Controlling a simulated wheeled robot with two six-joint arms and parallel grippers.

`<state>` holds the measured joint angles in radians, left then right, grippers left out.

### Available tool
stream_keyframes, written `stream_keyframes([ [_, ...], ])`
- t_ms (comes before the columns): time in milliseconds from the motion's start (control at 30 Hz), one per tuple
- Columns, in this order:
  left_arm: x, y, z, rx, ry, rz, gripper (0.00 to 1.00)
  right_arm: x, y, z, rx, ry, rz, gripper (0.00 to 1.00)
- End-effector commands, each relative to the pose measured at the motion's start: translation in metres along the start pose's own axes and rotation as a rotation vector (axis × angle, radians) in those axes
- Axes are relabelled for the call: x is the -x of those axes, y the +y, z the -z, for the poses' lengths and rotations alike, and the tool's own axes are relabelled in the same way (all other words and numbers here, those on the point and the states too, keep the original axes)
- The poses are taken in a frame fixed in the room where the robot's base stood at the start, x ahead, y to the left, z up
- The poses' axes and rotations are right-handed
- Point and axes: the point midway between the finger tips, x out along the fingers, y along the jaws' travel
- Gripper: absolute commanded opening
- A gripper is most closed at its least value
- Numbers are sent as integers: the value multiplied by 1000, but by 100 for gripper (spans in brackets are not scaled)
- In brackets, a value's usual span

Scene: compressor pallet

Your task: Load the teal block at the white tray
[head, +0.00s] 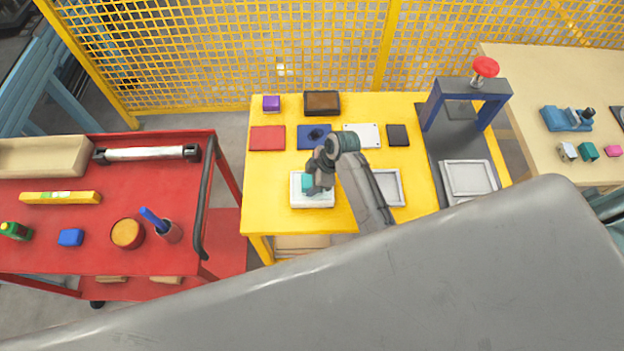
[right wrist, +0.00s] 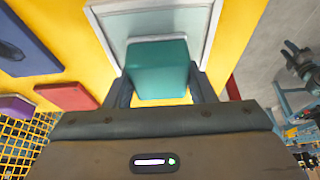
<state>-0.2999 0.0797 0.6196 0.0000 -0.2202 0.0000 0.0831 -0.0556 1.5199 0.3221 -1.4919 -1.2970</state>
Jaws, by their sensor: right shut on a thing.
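The teal block (head: 307,183) is between the fingers of my right gripper (head: 314,184), which is shut on it. In the right wrist view the teal block (right wrist: 158,68) fills the gap between both fingertips (right wrist: 158,85). The white tray (head: 312,203) lies on the yellow table, directly under the gripper in the head view. The tray (right wrist: 100,22) also shows behind the block in the right wrist view. I cannot tell whether the block touches the tray floor. My right gripper partly hides the block and tray in the head view. My left gripper is not in view.
The yellow table (head: 270,215) also bears a red plate (head: 267,138), a blue part (head: 307,143), a white plate (head: 372,134) and another light tray (head: 396,187). A blue press (head: 437,103) stands to the right. A red cart (head: 60,220) stands at left.

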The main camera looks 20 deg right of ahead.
Motion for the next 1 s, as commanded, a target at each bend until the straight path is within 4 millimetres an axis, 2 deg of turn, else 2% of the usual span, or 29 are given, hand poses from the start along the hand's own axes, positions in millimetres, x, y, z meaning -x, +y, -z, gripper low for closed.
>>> stream_keyframes([
  [167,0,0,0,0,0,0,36,2,-1,0,-1,-1,3,32],
  [1000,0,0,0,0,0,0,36,62,0,26,0,0,0,32],
])
